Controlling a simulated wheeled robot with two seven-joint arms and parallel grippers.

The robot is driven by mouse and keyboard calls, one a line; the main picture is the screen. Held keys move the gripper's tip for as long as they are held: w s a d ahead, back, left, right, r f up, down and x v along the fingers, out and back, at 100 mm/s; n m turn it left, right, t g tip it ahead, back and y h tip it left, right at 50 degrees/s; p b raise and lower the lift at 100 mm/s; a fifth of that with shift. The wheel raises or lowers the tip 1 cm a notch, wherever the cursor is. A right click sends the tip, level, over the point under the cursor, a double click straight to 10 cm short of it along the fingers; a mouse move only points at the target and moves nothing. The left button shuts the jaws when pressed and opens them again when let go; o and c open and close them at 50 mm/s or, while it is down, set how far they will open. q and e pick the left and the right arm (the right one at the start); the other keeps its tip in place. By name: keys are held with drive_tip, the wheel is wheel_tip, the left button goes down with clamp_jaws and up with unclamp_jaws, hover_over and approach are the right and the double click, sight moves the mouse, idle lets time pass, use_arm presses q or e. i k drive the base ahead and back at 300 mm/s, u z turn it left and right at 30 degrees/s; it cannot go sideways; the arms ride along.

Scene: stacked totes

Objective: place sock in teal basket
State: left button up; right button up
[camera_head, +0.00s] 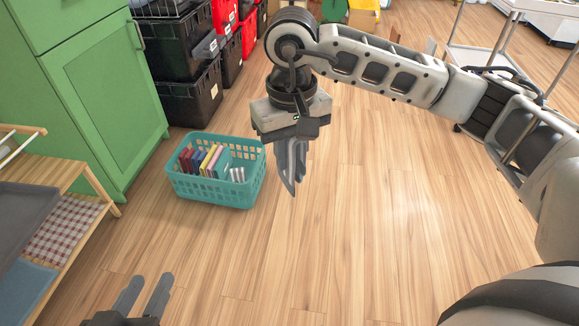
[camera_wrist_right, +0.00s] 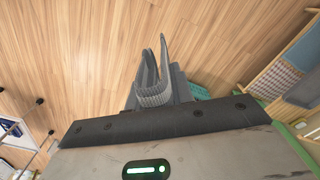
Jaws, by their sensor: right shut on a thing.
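The teal basket (camera_head: 212,192) stands on the floor at the left of the head view, with books and small white items inside. A sliver of its teal shows in the wrist view (camera_wrist_right: 200,92). My right gripper (camera_head: 290,172) points down, just right of the basket and above the floor. It is shut on a grey ribbed thing that looks like the sock (camera_wrist_right: 152,97); sock and fingers are similar greys, so its outline is hard to separate. My left gripper (camera_head: 143,295) is open and empty at the bottom left of the head view.
A green cabinet (camera_head: 105,95) and stacked black totes (camera_head: 190,98) stand behind the basket. A wooden shelf (camera_head: 70,190) with trays and a checked cloth is at the left. Red totes (camera_head: 230,60) stand further back. The wooden floor in the middle is clear.

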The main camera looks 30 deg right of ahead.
sight(247, 171)
drive_tip(key=z, duration=1.25)
drive_tip(key=i, duration=3.7)
drive_tip(key=u, duration=4.7)
